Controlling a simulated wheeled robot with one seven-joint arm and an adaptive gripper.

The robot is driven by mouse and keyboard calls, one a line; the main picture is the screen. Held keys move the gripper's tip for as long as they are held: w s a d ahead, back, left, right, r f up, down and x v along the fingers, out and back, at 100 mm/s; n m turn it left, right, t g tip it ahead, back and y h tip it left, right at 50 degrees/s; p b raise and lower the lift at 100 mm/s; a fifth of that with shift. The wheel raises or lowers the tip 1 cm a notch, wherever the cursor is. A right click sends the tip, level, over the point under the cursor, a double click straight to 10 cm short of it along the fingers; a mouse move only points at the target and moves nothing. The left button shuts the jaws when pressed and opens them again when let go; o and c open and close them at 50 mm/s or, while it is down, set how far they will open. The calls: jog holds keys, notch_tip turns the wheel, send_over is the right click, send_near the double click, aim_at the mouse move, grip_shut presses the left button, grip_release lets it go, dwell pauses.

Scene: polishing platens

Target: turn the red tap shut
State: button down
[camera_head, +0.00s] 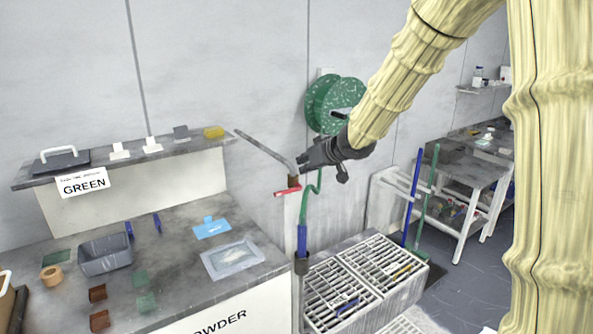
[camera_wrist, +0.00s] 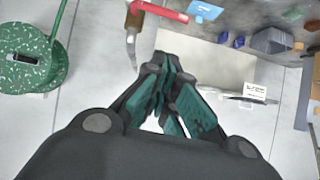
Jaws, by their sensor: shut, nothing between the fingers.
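The red tap handle (camera_head: 288,192) sticks out to the left from a small brown valve body (camera_head: 293,181), in front of the wall behind the counter's right end. A grey spout pipe (camera_head: 262,147) slopes up to the left from the valve. My gripper (camera_head: 303,161) is just above and right of the valve in the head view. It is shut and empty. Its fingertips (camera_wrist: 172,64) appear apart from the handle in the wrist view.
A green hose (camera_head: 305,205) hangs below the tap. A green speckled reel (camera_head: 322,103) is on the wall behind my gripper. The grey counter (camera_head: 185,255) holds a bin (camera_head: 105,255) and small blocks. Slatted crates (camera_head: 345,280) stand at the lower right.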

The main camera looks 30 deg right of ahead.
jog(key=s+f+p+x, duration=0.1)
jog(key=f+p+x, duration=0.1)
jog(key=x, duration=1)
jog(key=shift+f, duration=0.35)
jog(key=shift+s, duration=0.1)
